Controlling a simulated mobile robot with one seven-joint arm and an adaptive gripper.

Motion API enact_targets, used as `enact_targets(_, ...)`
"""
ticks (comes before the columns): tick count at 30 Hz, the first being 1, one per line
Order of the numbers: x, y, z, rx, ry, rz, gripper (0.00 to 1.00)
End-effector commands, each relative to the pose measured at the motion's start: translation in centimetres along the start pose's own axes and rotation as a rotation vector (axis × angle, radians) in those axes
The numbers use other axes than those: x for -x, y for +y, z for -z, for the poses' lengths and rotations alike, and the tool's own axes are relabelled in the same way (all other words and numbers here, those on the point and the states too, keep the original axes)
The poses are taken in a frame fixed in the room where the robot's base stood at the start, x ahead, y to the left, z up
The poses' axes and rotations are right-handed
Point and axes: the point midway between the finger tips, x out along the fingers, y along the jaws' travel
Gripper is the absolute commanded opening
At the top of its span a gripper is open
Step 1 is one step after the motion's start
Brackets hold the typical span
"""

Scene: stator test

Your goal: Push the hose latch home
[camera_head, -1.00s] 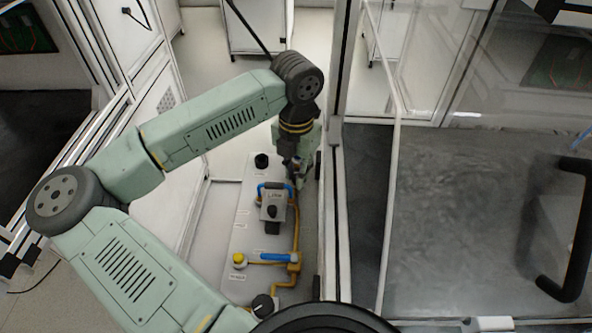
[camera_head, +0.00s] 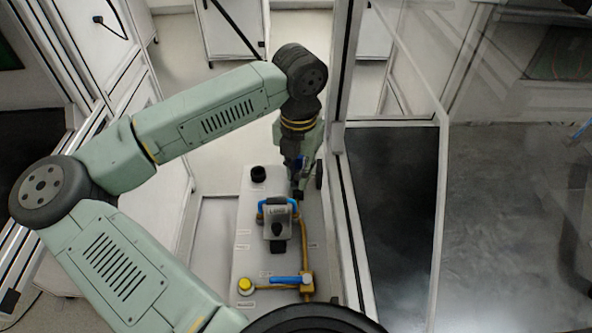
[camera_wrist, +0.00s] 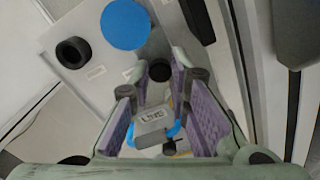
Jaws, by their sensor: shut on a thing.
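A grey block (camera_head: 277,231) with a printed label and a black knob sits on the pale panel (camera_head: 246,222), a blue bracket (camera_head: 266,203) around its upper end. I cannot tell which part is the hose latch. My gripper (camera_head: 298,190) points down just above and right of the block. In the wrist view its purple-padded fingers (camera_wrist: 160,82) flank the view of the block (camera_wrist: 152,128). The gripper is shut on a small dark part (camera_wrist: 159,69), mostly hidden between the fingertips. A flat blue disc (camera_wrist: 126,24) shows above the fingertips; what it belongs to is unclear.
A black cap (camera_head: 258,174) stands upper left of the block. Below are a blue bar (camera_head: 286,280), a yellow knob (camera_head: 245,286) and an orange pipe (camera_head: 308,255) running up the right side. A framed glass wall (camera_head: 346,215) stands close to the gripper's right.

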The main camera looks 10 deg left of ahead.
Motion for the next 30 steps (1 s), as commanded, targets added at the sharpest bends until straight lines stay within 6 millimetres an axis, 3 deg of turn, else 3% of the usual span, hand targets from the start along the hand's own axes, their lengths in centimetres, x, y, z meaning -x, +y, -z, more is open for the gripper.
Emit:
enact_targets(1,0.1,0.0,-0.2,0.001,-0.009,0.001,0.0)
enact_targets(2,0.1,0.0,-0.2,0.001,-0.009,0.001,0.18)
enact_targets(11,0.1,0.0,-0.1,0.001,-0.005,0.001,0.38)
enact_targets(22,0.6,0.1,-0.1,0.001,-0.004,-0.001,0.38)
enact_targets(26,2.4,0.1,-0.2,0.002,-0.006,-0.003,0.38)
enact_targets(30,5.5,0.1,-0.1,0.002,-0.006,-0.004,0.38)
